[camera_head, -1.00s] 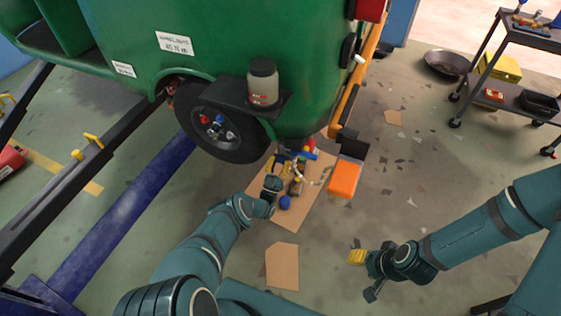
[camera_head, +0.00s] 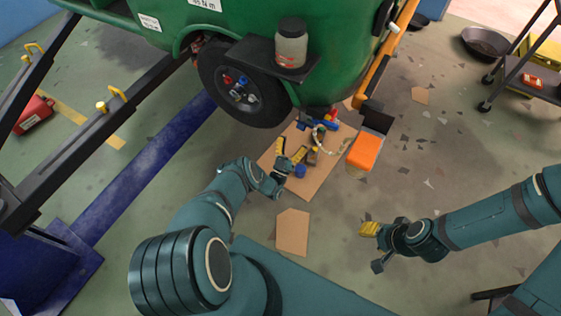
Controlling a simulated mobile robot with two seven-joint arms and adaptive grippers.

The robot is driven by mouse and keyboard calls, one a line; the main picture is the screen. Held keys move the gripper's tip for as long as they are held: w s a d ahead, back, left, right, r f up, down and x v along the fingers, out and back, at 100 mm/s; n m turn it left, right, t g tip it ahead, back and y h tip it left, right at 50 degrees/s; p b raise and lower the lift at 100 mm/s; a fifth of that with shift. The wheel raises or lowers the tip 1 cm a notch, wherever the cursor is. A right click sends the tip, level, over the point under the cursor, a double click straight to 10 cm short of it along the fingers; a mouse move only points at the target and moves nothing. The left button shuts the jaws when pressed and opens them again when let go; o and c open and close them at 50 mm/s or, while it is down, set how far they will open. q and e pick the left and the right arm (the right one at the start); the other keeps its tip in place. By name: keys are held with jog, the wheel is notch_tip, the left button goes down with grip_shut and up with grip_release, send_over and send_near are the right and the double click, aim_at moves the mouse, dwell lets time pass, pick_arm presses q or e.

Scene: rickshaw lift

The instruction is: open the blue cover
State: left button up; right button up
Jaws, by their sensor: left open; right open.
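A small round blue cap (camera_head: 300,171), which may be the blue cover, is on or just above a cardboard sheet (camera_head: 313,185) beside the green vehicle. My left gripper (camera_head: 289,150) is open, with its yellow-padded fingers spread, just above and left of the blue cap in the picture. I cannot tell whether it touches anything. Another blue part (camera_head: 325,124) with red and yellow pieces is by the vehicle's underside, at the sheet's far end. My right gripper (camera_head: 371,247) is open and empty over the floor at lower right, well apart from the cap.
The green vehicle (camera_head: 345,60) has a black wheel (camera_head: 240,85) and a shelf with a jar (camera_head: 291,44). An orange-topped box (camera_head: 363,152) stands right of the cardboard. A blue lift beam (camera_head: 150,157) runs at left.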

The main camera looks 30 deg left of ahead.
pick_arm(q)
jog(key=s, duration=1)
jog(key=shift+a, duration=0.2)
